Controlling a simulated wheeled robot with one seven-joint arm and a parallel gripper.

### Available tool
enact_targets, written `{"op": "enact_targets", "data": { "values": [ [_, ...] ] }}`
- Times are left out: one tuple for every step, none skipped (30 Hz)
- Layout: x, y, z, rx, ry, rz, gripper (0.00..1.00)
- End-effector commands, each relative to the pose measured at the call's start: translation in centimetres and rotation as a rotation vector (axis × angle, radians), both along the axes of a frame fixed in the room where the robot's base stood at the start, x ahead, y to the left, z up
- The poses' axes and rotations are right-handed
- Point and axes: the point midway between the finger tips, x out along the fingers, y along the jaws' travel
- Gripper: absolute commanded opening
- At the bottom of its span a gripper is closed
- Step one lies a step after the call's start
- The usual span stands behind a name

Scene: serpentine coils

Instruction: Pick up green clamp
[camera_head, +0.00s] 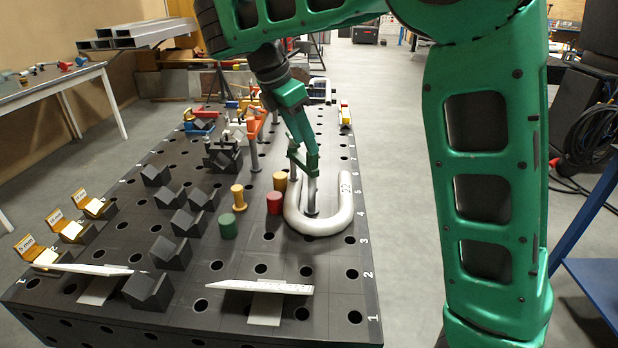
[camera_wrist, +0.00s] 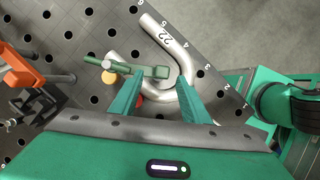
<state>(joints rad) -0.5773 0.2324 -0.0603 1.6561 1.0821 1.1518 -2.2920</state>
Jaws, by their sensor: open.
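The green clamp (camera_wrist: 150,71) lies across the wrist view, with its wide end between my fingertips in the picture and its thin end reaching left. In the head view the green clamp (camera_head: 304,160) is by the U-shaped metal tube (camera_head: 318,226), above the perforated table. My gripper (camera_wrist: 160,80) is open, with one finger on each side of the clamp's wide end in the wrist view. In the head view my gripper (camera_head: 298,128) is just above the clamp. Whether the fingers touch it, I cannot tell.
The dark perforated table (camera_head: 330,322) carries a red cylinder (camera_head: 274,203), yellow pieces (camera_head: 238,197) and a green cylinder (camera_head: 228,226) near the tube. Several black V-blocks (camera_head: 171,252) stand to the left. Orange parts (camera_wrist: 22,66) show at the wrist view's left.

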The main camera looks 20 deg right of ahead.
Motion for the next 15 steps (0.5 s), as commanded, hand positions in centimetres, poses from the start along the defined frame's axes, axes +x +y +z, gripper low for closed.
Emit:
{"op": "enact_targets", "data": {
  "values": [
    [0.0,-0.1,-0.2,0.001,0.001,-0.001,0.42],
    [0.0,-0.2,-0.3,0.001,0.000,0.000,0.42],
    [0.0,-0.2,-0.4,0.001,0.000,-0.001,0.42],
    [0.0,-0.3,-0.5,0.001,0.001,-0.001,0.42],
    [0.0,-0.3,-0.6,0.001,0.001,-0.001,0.42],
    [-0.1,-0.5,-0.9,0.001,0.002,-0.002,0.42],
    [-0.1,-0.6,-1.1,0.000,0.002,-0.001,0.42],
    [-0.1,-0.9,-1.4,0.000,0.001,-0.002,0.42],
    [-0.2,-1.1,-1.8,0.000,0.003,-0.002,0.42],
    [-0.2,-1.3,-2.2,-0.001,0.002,-0.002,0.42],
    [-0.3,-1.6,-2.6,0.000,0.002,-0.003,0.42],
    [-0.3,-1.8,-3.0,0.000,0.002,-0.003,0.42],
    [-0.3,-2.0,-3.4,0.001,0.001,-0.003,0.42],
    [-0.3,-2.1,-3.8,-0.001,0.002,-0.002,0.42],
    [-0.2,-2.2,-4.2,0.000,0.001,-0.002,0.42]
  ]
}}
